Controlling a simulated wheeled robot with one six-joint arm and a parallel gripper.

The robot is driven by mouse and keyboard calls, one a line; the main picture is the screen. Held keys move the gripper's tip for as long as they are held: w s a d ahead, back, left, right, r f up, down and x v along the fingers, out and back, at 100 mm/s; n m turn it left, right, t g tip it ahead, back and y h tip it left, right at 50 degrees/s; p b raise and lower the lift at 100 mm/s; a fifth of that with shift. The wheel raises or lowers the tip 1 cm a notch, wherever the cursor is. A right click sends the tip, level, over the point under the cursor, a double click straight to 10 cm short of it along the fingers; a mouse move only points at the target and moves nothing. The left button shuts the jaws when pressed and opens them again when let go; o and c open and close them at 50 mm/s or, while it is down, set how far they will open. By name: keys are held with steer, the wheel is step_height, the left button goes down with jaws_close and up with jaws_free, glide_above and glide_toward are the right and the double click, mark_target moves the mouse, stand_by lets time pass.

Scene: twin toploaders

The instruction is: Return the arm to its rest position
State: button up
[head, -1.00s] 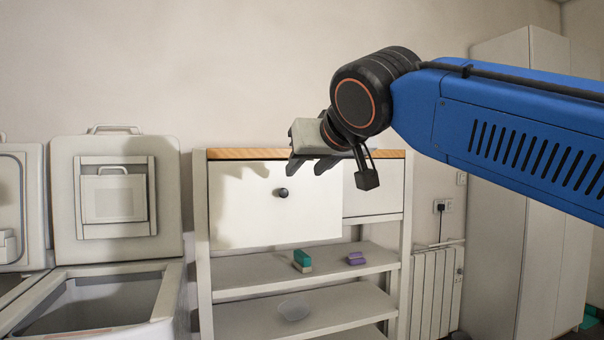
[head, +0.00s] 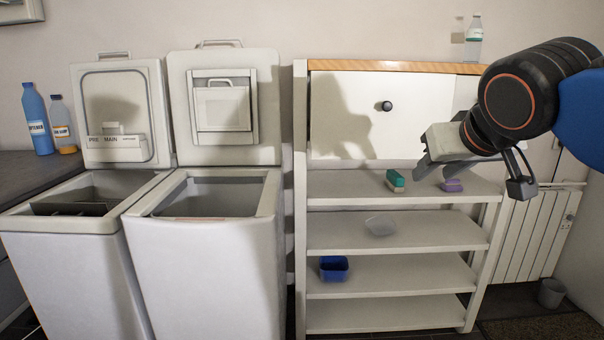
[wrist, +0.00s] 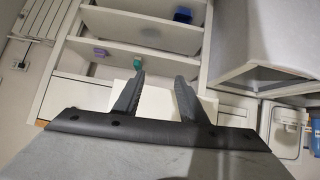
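My gripper (head: 432,162) is at the right in the head view, raised in front of the shelf unit. My blue and black arm comes in from the right edge. In the wrist view the two dark fingers (wrist: 157,98) stand apart with nothing between them. The shelf unit (head: 400,183) lies beyond the fingers in that view too. No object is held.
Two top-loading washers, left (head: 60,217) and right (head: 200,240), stand with lids up. The shelf unit holds a green sponge (head: 395,179), a purple block (head: 452,185), a clear bowl (head: 380,226) and a blue container (head: 334,267). A radiator (head: 535,230) stands right.

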steer(key=s+d+f+g, duration=0.1)
steer(key=s+f, duration=0.3)
steer(key=f, duration=0.6)
steer(key=s+d+f+g, duration=0.1)
steer(key=s+f, duration=0.4)
steer(key=f, duration=0.5)
steer(key=s+d+f+g, duration=0.1)
steer(key=s+f+g, duration=0.2)
steer(key=f, duration=0.7)
steer(key=shift+s+d+g+y, duration=0.2)
steer(key=shift+s+g+y, duration=0.15)
steer(key=shift+s, duration=0.8)
